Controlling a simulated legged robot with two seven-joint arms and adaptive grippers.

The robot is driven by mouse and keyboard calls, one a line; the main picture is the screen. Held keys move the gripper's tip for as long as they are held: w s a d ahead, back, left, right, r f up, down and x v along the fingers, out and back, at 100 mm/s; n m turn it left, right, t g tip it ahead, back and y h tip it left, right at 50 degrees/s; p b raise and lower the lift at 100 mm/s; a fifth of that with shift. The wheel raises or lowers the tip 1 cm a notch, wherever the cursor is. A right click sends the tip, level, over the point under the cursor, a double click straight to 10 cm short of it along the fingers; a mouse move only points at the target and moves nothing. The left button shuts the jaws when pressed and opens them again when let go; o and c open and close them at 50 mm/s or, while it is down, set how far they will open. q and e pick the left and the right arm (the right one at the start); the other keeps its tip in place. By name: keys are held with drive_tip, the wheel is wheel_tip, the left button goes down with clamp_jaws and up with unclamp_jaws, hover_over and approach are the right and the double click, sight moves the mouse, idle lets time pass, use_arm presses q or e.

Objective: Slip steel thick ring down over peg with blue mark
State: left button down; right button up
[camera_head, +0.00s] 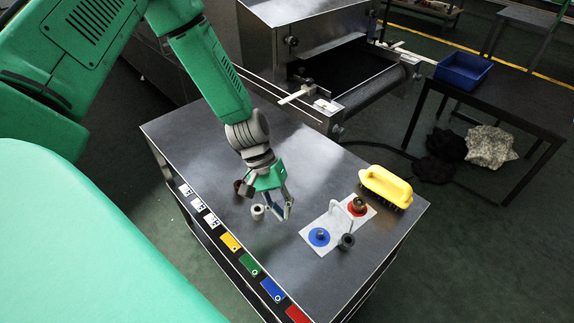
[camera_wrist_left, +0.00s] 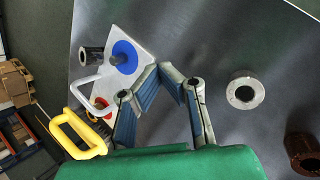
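The light grey steel thick ring (camera_head: 257,211) stands on the dark cabinet top; it also shows in the left wrist view (camera_wrist_left: 245,92), with its hole up. The blue mark (camera_head: 319,236) is a disc on a white plate, with a short dark peg at its middle; the wrist view shows this blue disc (camera_wrist_left: 125,56) too. My left gripper (camera_head: 286,216) is above the top, between the ring and the plate. Its fingertips (camera_wrist_left: 160,70) come together with nothing visible between them. The ring is beside the fingers, apart from them in the wrist view. My right gripper is not in view.
A red mark (camera_head: 357,211) shares the white plate (camera_head: 312,248), with a white arched handle between the marks. A dark cylinder (camera_head: 347,241) stands by the plate's edge. A yellow-handled brush (camera_head: 386,186) lies behind. A brown ring (camera_head: 240,187) is near the steel one.

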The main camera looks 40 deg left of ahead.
use_arm(q)
drive_tip(key=shift+s+a+m+g, duration=0.1)
drive_tip(key=shift+a+m+g, duration=0.25)
drive_tip(key=shift+m+g, duration=0.05)
drive_tip(key=c, duration=1.8)
unclamp_jaws()
drive_tip(key=shift+a+r, duration=0.15)
drive_tip(key=shift+r, duration=0.1)
drive_tip(key=v, duration=1.1)
drive_tip(key=shift+a, duration=0.25)
